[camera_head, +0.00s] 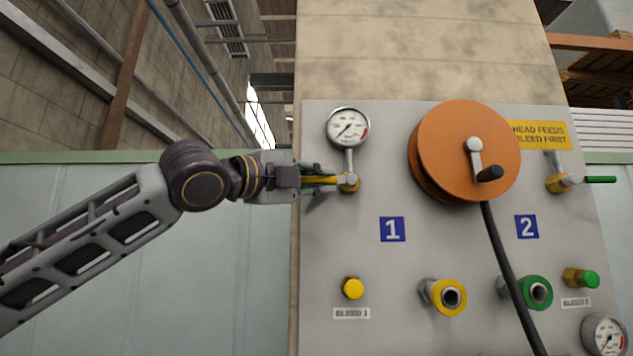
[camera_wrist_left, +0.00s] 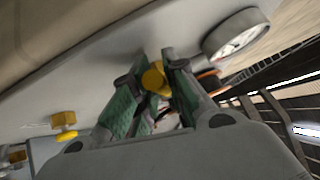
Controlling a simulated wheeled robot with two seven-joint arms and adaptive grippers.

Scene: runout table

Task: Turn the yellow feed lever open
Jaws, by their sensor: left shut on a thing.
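The yellow feed lever (camera_head: 320,180) sticks out to the left from its valve (camera_head: 349,182), below a round gauge on the grey panel. It lies about level in the head view. My left gripper (camera_head: 318,179) comes in from the left and is shut on the lever, its fingers hiding part of it. In the left wrist view the yellow lever (camera_wrist_left: 155,78) shows between the green finger pads (camera_wrist_left: 150,95). My right gripper is in neither view.
The panel (camera_head: 400,270) carries a gauge (camera_head: 348,128), an orange hose reel (camera_head: 465,150) with a black hose, a green lever (camera_head: 600,179), a yellow bleed knob (camera_head: 353,288), a yellow coupling (camera_head: 447,297) and a green coupling (camera_head: 537,292). Room left of the panel is free.

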